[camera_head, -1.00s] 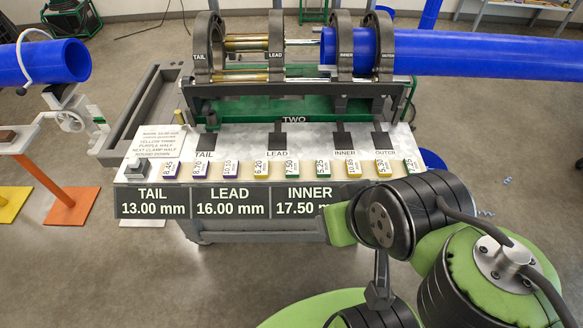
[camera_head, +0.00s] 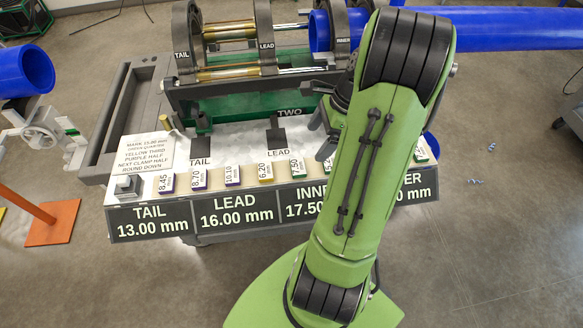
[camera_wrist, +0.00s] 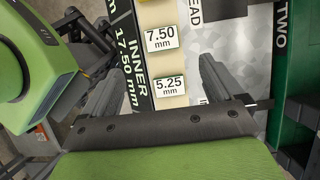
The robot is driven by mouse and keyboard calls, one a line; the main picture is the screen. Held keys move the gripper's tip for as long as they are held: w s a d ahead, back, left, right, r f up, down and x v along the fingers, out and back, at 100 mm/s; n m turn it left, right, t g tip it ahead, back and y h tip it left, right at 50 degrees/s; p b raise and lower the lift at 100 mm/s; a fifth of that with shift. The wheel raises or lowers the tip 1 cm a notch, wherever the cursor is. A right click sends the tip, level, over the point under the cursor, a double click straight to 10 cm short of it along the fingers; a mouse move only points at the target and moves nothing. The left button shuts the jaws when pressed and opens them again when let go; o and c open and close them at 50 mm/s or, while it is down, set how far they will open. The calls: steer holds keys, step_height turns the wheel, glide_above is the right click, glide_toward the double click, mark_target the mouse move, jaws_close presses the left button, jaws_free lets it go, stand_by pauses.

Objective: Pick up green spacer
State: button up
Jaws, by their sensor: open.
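Green spacers sit in the row of labelled spacers on the cart's front ledge. The 7.50 mm green spacer (camera_head: 297,168) shows just left of my arm, and its white label shows in the wrist view (camera_wrist: 161,38). The 5.25 mm spacer (camera_wrist: 169,85) is partly hidden by my arm in the head view; in the wrist view its label appears between my fingers. Another green spacer (camera_head: 421,152) shows right of my arm. My gripper (camera_wrist: 160,68) is open and empty, with its fingers spread over the row; its height above the spacers is unclear.
Purple spacers (camera_head: 199,178) and a yellow spacer (camera_head: 265,172) stand to the left. A sign (camera_head: 147,152) reads "green quarter". Behind is the fusion machine with clamp rings (camera_head: 266,35) and a blue pipe (camera_head: 490,30). Size panels (camera_head: 150,220) hang along the front edge.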

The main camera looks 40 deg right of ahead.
mark_target(299, 166)
steer(key=b+x, duration=0.3)
steer(key=x, duration=0.8)
steer(key=shift+w+d+f, duration=0.1)
steer(key=shift+w+d, duration=0.05)
steer(key=shift+d, duration=0.05)
steer(key=shift+c, duration=0.2)
